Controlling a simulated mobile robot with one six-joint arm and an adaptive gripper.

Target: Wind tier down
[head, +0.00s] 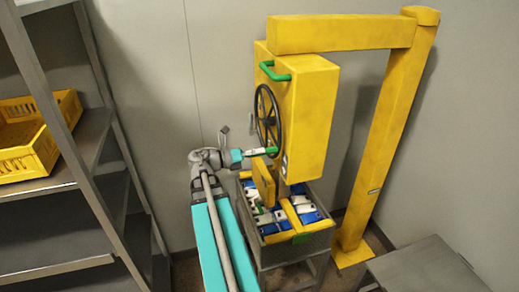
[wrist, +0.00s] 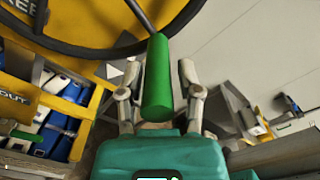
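A dark handwheel (head: 267,118) is on the side of a yellow hoist box (head: 308,105). A green crank handle (head: 264,151) sticks out from its lower rim. My gripper (head: 247,153) is at this handle. In the wrist view the green handle (wrist: 157,80) lies between the two fingers of my gripper (wrist: 150,75), with a visible gap on each side. Below the box, a yellow upright plate (head: 264,181) stands over yellow pieces and blue and white packs inside a grey metal bin (head: 300,245). How deep the tier sits is hard to tell.
A yellow post with an arm (head: 385,140) carries the box from the right. A grey shelf (head: 75,180) with a yellow crate (head: 40,140) stands at left. A grey table top (head: 425,268) is at lower right. A green fixed handle (head: 274,73) is on the box.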

